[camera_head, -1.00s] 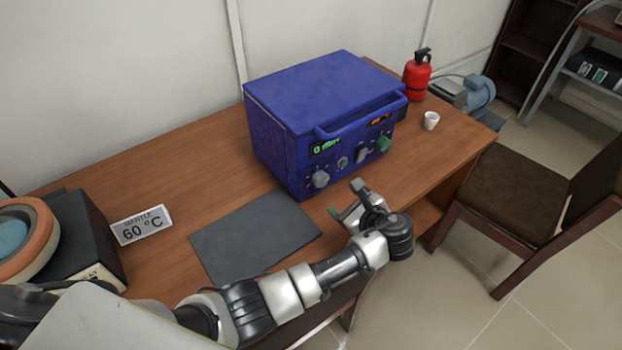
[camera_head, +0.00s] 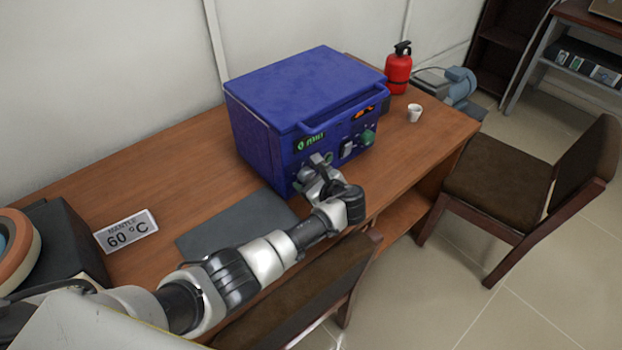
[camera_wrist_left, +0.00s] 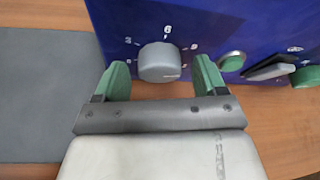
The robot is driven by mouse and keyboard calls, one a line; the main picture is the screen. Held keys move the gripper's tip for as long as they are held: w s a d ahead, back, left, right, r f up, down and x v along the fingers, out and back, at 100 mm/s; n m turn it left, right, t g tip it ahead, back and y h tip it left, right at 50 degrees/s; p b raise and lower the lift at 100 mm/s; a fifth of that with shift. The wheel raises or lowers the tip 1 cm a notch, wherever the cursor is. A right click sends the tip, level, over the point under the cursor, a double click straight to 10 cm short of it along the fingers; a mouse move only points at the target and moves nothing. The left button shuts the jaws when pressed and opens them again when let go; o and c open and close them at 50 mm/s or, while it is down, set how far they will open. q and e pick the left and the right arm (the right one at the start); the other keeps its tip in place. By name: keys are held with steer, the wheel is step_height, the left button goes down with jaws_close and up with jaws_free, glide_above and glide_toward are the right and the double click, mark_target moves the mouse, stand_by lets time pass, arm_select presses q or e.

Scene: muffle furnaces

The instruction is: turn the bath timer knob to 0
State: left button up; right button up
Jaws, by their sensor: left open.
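The blue bath (camera_head: 305,95) stands on the table, with a green-lit display and an orange-lit display on its front. In the left wrist view its large grey knob (camera_wrist_left: 159,60) sits on the blue front panel with a printed scale around it. Which mark the knob points at is too small to tell. My left gripper (camera_wrist_left: 159,72) is open, with one green fingertip on each side of this knob. I cannot tell whether either fingertip touches it. In the head view my left gripper (camera_head: 318,167) covers most of the knob. My right gripper is not in view.
A small green button (camera_wrist_left: 231,60), a dark switch (camera_wrist_left: 270,68) and a green knob (camera_wrist_left: 306,75) lie right of the grey knob. A dark mat (camera_head: 235,222) lies left of the bath. A chair (camera_head: 300,300) stands below my left arm.

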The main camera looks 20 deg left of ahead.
arm_select(q)
steer(key=shift+c, duration=0.3)
steer(key=c, duration=0.9)
steer(key=shift+o, duration=0.2)
steer(key=shift+s+f+n+t, duration=0.1)
steer(key=shift+n+t, duration=0.4)
steer(key=shift+n, duration=0.1)
steer(key=shift+n+t+h+b, duration=0.4)
steer(key=shift+n+t, duration=0.1)
steer(key=shift+n, duration=0.3)
steer(key=o, duration=0.9)
